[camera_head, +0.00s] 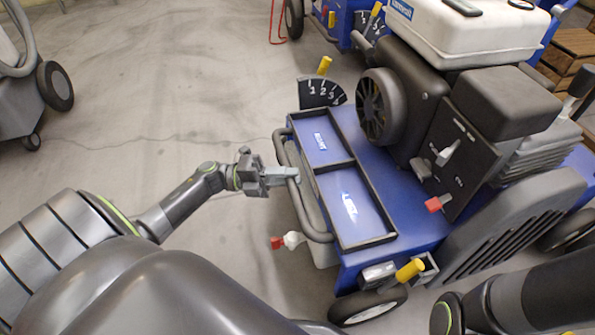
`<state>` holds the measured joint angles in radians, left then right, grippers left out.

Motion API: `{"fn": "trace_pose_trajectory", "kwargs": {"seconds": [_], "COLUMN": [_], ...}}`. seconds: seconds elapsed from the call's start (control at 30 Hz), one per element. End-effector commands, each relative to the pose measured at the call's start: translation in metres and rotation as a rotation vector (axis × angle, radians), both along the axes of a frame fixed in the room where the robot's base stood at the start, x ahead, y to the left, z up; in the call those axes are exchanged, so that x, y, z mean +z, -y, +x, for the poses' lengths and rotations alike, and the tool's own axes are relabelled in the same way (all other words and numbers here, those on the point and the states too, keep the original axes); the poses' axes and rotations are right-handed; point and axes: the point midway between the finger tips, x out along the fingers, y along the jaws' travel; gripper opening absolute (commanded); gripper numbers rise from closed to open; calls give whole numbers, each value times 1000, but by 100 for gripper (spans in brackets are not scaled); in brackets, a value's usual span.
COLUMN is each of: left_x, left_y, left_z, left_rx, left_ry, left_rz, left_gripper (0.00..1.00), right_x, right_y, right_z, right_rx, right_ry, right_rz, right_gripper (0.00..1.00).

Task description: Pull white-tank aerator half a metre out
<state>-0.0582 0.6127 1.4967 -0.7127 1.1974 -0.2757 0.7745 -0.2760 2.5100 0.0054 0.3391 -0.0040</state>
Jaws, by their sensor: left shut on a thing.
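The white-tank aerator is a blue machine (405,195) with a white tank (455,28) on top, a black engine and a shallow tray on its near deck. A grey bar handle (297,205) runs along its left side. My left gripper (285,177) is at the upper part of this handle and is shut on it. The fingertips partly cover the bar. My right arm comes in at the lower right, beside the aerator's front wheel (368,306); its gripper does not show.
A grey wheeled machine (20,95) stands at the upper left. Wooden crates (572,45) are at the upper right. The concrete floor (170,110) left of the aerator is clear.

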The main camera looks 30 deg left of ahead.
Motion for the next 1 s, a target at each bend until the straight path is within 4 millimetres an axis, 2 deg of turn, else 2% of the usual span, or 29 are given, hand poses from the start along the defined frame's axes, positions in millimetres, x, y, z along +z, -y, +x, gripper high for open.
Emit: {"fn": "trace_pose_trajectory", "kwargs": {"seconds": [0.13,0.17,0.3,0.77,0.87,1.0], "left_x": [0,0,0,0,-1,-5], "left_y": [0,0,1,-1,-10,-33], "left_z": [0,1,1,0,-4,-15], "left_rx": [0,2,2,2,2,4], "left_ry": [-2,-2,0,-1,-3,-6], "left_rz": [-2,-2,-3,-2,1,1], "left_gripper": [0,22,41,41,41,41], "right_x": [-1,-1,-1,2,5,12], "right_y": [0,0,0,0,0,0], "right_z": [0,0,0,-2,-2,-4], "right_rx": [0,0,-1,0,-1,-5], "right_ry": [0,0,1,8,10,20], "right_rz": [-1,-1,-1,-1,-1,-3], "right_gripper": [36,36,36,36,36,36]}}
